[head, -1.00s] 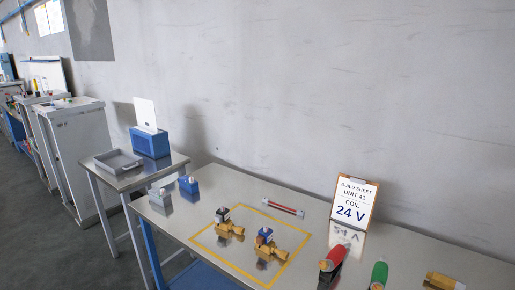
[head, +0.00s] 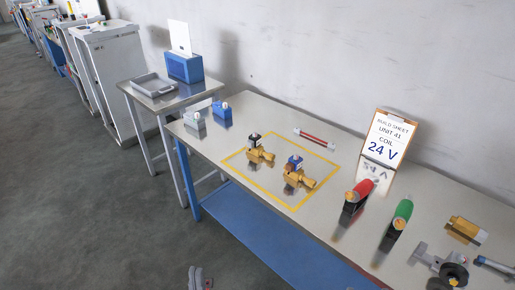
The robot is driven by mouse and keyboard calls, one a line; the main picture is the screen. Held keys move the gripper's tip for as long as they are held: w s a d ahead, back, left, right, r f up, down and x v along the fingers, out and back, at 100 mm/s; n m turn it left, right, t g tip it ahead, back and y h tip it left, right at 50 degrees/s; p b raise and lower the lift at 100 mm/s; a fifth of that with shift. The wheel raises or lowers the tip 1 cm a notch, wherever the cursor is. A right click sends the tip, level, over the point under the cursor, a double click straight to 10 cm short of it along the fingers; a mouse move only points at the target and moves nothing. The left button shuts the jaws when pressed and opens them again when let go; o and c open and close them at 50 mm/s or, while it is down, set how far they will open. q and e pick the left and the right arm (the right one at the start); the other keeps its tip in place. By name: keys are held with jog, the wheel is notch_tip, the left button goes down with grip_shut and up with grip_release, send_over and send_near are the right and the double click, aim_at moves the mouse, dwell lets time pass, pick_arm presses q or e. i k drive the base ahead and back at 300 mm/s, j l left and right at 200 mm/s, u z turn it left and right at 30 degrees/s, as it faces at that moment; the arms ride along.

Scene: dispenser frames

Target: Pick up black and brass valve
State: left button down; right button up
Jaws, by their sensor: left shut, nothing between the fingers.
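The black and brass valve (head: 260,154) stands on the steel table inside a yellow taped outline. It has a black top part and a brass body with a port pointing right. A second valve (head: 299,178) with a blue top and brass body stands to its right and nearer, also inside the outline. My left gripper (head: 199,277) shows only in part at the bottom edge. It is shut and empty, over the floor in the picture, well apart from the valves.
A red-striped rod (head: 314,139) lies behind the valves. Blue (head: 221,112) and grey (head: 194,121) small blocks stand at the left end. Red (head: 359,191) and green (head: 399,218) handled tools, a brass block (head: 466,230) and the build sheet (head: 387,140) are to the right.

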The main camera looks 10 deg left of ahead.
aim_at(259, 150)
jog(key=i+j+z, duration=0.1)
jog(key=j, duration=0.25)
jog(key=i+j, duration=0.3)
jog(key=i+j+z, duration=0.15)
jog(key=j, duration=0.3)
jog(key=i+j+z, duration=0.1)
jog(key=i+j, duration=0.15)
jog(key=j, duration=0.15)
jog(key=i+j, duration=0.15)
jog(key=j, duration=0.3)
jog(key=i+j+z, duration=0.15)
jog(key=j, duration=0.25)
jog(key=i+j+z, duration=0.1)
jog(key=j, duration=0.35)
jog(key=i+j, duration=0.2)
jog(key=j, duration=0.25)
jog(key=l+z, duration=0.05)
